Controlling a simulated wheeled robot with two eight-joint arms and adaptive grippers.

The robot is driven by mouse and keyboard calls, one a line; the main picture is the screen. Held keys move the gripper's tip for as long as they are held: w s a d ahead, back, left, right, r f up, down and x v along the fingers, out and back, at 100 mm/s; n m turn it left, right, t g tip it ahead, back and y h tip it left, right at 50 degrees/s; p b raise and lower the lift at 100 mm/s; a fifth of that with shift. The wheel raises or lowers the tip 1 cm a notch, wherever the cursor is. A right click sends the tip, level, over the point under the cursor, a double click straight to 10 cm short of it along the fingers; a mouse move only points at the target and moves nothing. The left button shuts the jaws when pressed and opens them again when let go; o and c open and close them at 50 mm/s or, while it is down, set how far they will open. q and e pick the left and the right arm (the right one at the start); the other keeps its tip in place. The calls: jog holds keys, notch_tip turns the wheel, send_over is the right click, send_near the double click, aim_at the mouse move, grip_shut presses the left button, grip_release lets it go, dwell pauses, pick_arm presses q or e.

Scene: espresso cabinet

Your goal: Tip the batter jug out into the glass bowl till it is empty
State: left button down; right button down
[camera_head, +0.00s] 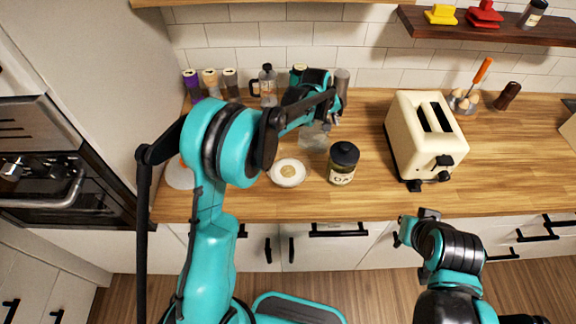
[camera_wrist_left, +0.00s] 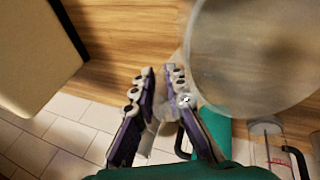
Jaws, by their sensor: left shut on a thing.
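The clear glass bowl (camera_head: 313,138) stands on the wooden counter, partly behind my left arm. My left gripper (camera_head: 334,119) is just behind and to the right of it. In the left wrist view its fingers (camera_wrist_left: 161,98) are shut on a pale, narrow piece, probably the batter jug's handle. A large translucent round form (camera_wrist_left: 255,50) fills the upper right of that view; I cannot tell whether it is the jug or the bowl. The jug is not clearly visible in the head view, so its tilt and contents cannot be told. My right gripper (camera_head: 414,224) is low in front of the counter.
A black-lidded jar (camera_head: 343,165) and a white dish (camera_head: 287,173) stand in front of the bowl. A cream toaster (camera_head: 425,135) is to the right. The counter right of the toaster has free room.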

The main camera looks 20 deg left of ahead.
pick_arm(q)
jog(key=w+f+g, duration=0.1)
jog(key=w+d+f+g+y, duration=0.1)
jog(key=shift+f+g, duration=0.1)
jog(key=shift+g, duration=0.2)
jog(key=shift+w+d+f+g+y+p, duration=0.15)
jog(key=shift+w+f+g+y, duration=0.1)
jog(key=shift+f+g+y, duration=0.25)
jog(key=shift+w+d+f+g+y+p, duration=0.15)
jog(key=shift+w+f+g+y, duration=0.15)
jog(key=shift+f+g, duration=0.3)
jog(key=shift+s, duration=0.1)
